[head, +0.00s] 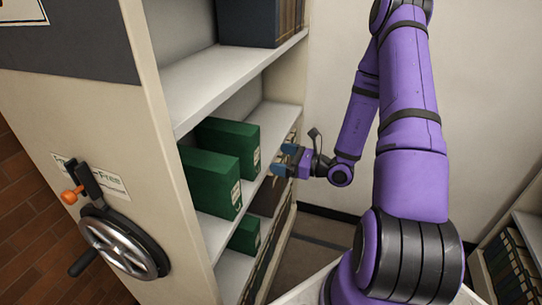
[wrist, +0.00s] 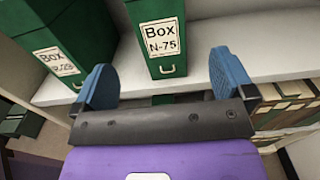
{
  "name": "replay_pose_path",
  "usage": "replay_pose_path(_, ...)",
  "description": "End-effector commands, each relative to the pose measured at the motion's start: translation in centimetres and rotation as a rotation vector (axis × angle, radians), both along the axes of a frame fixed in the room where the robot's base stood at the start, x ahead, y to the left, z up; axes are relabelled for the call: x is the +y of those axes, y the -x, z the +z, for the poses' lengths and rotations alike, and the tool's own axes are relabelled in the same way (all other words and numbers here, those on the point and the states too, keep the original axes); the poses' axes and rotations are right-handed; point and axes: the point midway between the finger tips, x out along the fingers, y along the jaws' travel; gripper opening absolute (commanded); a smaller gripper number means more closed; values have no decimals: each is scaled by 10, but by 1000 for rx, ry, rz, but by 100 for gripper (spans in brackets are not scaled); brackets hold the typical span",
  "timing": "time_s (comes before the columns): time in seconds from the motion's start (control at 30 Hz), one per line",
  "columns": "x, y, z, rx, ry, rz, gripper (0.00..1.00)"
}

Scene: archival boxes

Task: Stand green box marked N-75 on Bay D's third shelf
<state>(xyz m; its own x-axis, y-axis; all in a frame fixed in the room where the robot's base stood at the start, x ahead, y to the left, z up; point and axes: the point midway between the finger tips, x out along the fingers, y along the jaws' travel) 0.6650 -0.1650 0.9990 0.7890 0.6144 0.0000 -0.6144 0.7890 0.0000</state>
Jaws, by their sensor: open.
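The green box marked N-75 (wrist: 160,42) stands upright on a white shelf, its label and small pull facing my gripper in the wrist view. I take it to be the farther of the two green boxes on the middle visible shelf in the head view (head: 243,135). My gripper (head: 284,161) is open and empty, pointing at the shelf from the aisle. In the wrist view its blue fingers (wrist: 162,78) are spread in front of and below the box's front, with nothing between them. No Bay D sign is readable.
Another green box (wrist: 62,45), its label not clearly readable, stands left of N-75. A dark box (head: 248,20) is on the shelf above; a green box (head: 245,236) is below. A handwheel (head: 122,243) is on the bay's end panel. Shelf right of N-75 is clear.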

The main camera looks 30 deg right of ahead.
Motion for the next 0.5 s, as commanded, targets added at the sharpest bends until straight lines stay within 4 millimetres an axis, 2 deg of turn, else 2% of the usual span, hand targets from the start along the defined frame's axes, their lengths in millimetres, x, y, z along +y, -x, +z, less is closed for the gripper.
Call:
replay_pose_path(0.17,5,5,12,-19,27,52,100)
replay_pose_path(0.33,35,11,51,-79,137,242,100)
replay_pose_path(0.5,70,28,93,-151,295,476,100)
